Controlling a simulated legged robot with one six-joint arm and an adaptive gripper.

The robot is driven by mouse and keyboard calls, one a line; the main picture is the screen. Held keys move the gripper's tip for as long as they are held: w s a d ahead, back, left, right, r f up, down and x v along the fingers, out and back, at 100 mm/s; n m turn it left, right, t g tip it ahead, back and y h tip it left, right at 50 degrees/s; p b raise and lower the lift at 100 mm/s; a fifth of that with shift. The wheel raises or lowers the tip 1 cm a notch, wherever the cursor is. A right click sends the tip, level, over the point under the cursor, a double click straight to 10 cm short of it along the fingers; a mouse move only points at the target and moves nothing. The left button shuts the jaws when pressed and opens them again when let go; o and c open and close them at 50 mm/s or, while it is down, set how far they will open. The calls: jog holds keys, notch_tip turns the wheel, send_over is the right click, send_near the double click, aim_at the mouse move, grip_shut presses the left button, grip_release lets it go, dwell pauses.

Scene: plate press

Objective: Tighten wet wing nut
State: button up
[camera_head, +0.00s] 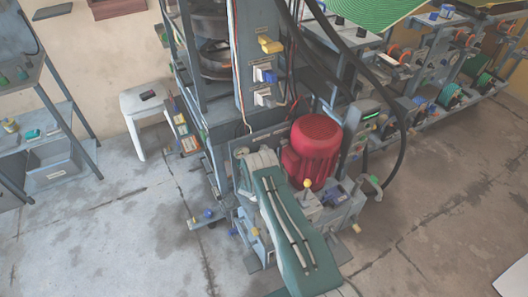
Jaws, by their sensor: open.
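I cannot make out a wing nut marked wet. A small blue knob-like part (207,214) sits on a low grey bracket at the left foot of the press, and it is too small to tell if it is a wing nut. The press (243,60) is a tall grey frame with a red motor (316,142) at its base. My teal arm link reaches up from the bottom edge to a pale joint in front of the press base. My gripper cannot be made out; the arm and the machine parts cover that area.
A yellow handle (271,45) and blue switch (264,74) are on the press column. A yellow-knobbed lever (307,184) stands by the motor. A white stool (145,110) and grey shelf (55,150) stand left. Spool racks (452,97) stand right. Concrete floor (130,230) is open at left.

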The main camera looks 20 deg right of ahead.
jog(key=shift+w+d, duration=0.2)
grip_shut()
